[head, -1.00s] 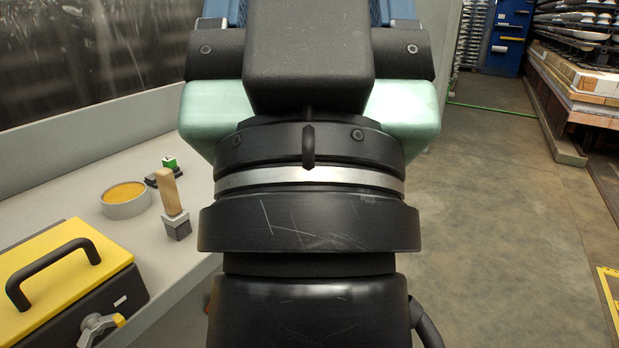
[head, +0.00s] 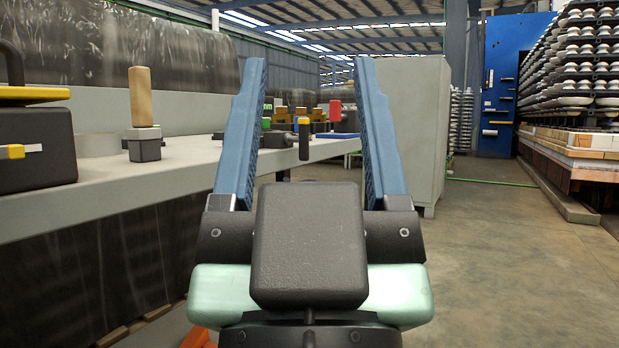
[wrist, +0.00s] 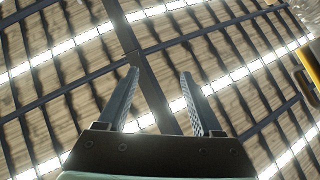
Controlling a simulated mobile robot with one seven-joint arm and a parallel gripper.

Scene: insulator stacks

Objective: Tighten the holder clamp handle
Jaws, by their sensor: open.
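My gripper (head: 309,64) is open and empty, its two blue ridged fingers standing up in the middle of the head view. In the wrist view my gripper (wrist: 160,74) points at the ceiling, with nothing between the fingers. Between the fingers in the head view, farther off at the bench edge, is a dark upright handle with a yellow top (head: 304,138). It may be the holder clamp handle, but I cannot tell for sure. The holder around it is small and partly hidden by the left finger. The gripper does not appear to touch it.
The grey bench (head: 190,160) runs along the left. On it are a wooden-handled block (head: 141,105), a grey ring (head: 97,144) and a black and yellow case (head: 35,140). A pale cabinet (head: 425,125) stands behind. Insulator stacks (head: 590,60) are at right. The floor (head: 500,260) there is clear.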

